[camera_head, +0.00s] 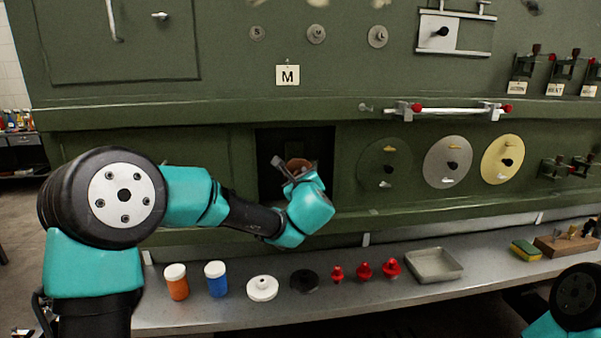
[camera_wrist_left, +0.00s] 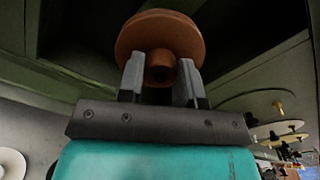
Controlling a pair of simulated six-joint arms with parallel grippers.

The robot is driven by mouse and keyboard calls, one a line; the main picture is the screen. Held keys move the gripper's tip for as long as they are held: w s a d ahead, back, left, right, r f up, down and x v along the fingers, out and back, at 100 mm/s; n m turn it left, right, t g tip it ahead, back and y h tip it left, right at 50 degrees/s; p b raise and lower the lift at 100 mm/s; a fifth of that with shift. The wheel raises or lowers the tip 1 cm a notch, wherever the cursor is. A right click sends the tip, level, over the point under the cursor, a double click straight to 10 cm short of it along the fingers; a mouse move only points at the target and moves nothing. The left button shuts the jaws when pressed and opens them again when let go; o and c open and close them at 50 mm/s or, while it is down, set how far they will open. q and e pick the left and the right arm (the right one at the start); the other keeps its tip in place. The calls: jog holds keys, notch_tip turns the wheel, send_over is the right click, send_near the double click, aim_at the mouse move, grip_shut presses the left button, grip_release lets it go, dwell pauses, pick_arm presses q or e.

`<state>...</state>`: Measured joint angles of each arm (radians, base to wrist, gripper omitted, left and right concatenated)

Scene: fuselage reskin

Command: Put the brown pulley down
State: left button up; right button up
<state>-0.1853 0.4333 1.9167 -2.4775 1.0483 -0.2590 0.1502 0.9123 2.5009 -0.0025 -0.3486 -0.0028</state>
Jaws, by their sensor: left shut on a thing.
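The brown pulley (camera_head: 299,164) is held up at the square dark opening (camera_head: 268,185) in the green panel, and partly hidden behind my left gripper (camera_head: 287,170). In the left wrist view the pulley (camera_wrist_left: 150,30) shows as a round brown disc with a short hub. The two grey fingers of my left gripper (camera_wrist_left: 160,75) are shut on that hub. I cannot tell whether the pulley touches anything inside the opening. Only part of my right arm shows at the bottom right; its gripper is out of view.
The grey bench (camera_head: 200,318) below holds an orange jar (camera_head: 177,287), a blue jar (camera_head: 217,284), a white pulley (camera_head: 262,289), a black pulley (camera_head: 304,281), several red knobs (camera_head: 364,271), a metal tray (camera_head: 433,264) and a sponge (camera_head: 526,250). The tray is empty.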

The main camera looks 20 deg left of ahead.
pick_arm(q)
jog(key=s+r+m+h, duration=0.1)
jog(key=s+r+h, duration=0.1)
jog(key=s+r, duration=0.3)
jog(key=s+r+m+t+h, duration=0.1)
jog(key=s+r, duration=0.4)
jog(key=r, duration=0.6)
jog(key=s+r+m+h, duration=0.2)
jog(key=s+r+h, duration=0.2)
jog(key=r, duration=0.5)
jog(key=shift+s+a+m, duration=0.3)
jog(key=shift+s, duration=0.25)
